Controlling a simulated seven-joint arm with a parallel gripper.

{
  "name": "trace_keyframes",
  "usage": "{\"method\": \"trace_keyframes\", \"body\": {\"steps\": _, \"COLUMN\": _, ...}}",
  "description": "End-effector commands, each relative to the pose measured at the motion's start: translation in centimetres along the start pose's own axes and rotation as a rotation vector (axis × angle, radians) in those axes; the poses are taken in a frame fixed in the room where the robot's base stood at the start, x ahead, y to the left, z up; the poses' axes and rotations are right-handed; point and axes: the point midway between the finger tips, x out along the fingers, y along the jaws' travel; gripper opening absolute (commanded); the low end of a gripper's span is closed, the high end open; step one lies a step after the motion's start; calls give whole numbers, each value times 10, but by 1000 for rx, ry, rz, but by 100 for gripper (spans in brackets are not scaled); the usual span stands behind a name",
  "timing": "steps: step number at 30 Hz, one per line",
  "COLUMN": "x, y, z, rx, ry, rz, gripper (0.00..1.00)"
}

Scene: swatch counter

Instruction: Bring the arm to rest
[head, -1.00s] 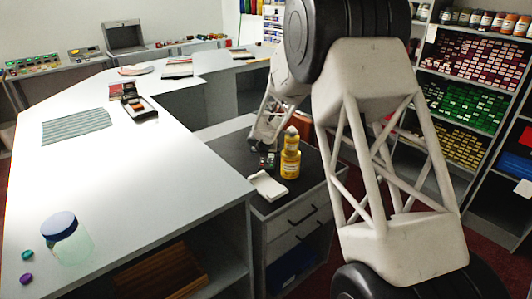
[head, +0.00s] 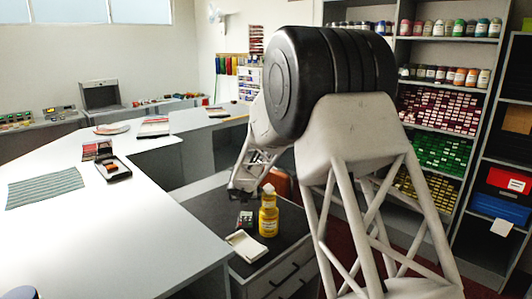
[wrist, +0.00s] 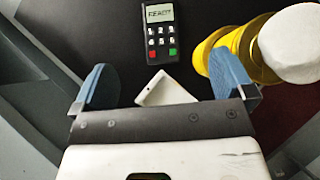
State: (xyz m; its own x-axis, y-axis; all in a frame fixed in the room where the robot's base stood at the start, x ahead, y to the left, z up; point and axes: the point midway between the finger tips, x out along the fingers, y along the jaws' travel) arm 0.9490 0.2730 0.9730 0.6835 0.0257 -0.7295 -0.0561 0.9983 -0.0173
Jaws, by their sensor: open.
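My gripper (wrist: 163,90) is open and empty in the wrist view, its two blue fingers spread wide. It hangs over a dark-topped drawer cabinet (head: 213,207). A white tray-like item (wrist: 165,92) shows partly between the fingers, its near part hidden behind my gripper. A card terminal (wrist: 161,32) with a lit display reading "READY" lies beyond the fingers. A yellow bottle with a white cap (head: 268,213) stands close to the right finger in the wrist view; I cannot tell whether they touch. In the head view my gripper (head: 243,190) is small, above the cabinet's back part.
A long white counter (head: 120,235) runs along the left, with a striped cloth (head: 45,187) and a small dark case (head: 113,168) on it. Shelves of jars and colored boxes (head: 437,153) stand at the right. The middle of the counter is clear.

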Motion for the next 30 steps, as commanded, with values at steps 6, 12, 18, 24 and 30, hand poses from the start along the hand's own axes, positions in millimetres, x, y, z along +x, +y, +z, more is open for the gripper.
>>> {"method": "trace_keyframes", "body": {"steps": 6, "x": -56, "y": -13, "z": 40, "rx": -59, "ry": -87, "rz": 21, "gripper": 100}}
{"method": "trace_keyframes", "body": {"steps": 12, "x": -96, "y": -27, "z": 45, "rx": -250, "ry": -138, "rz": 64, "gripper": 100}}
{"method": "trace_keyframes", "body": {"steps": 18, "x": -145, "y": -43, "z": 47, "rx": -478, "ry": -196, "rz": 107, "gripper": 100}}
{"method": "trace_keyframes", "body": {"steps": 24, "x": -196, "y": -58, "z": 40, "rx": -722, "ry": -247, "rz": 147, "gripper": 100}}
{"method": "trace_keyframes", "body": {"steps": 30, "x": -245, "y": -72, "z": 23, "rx": -968, "ry": -287, "rz": 183, "gripper": 100}}
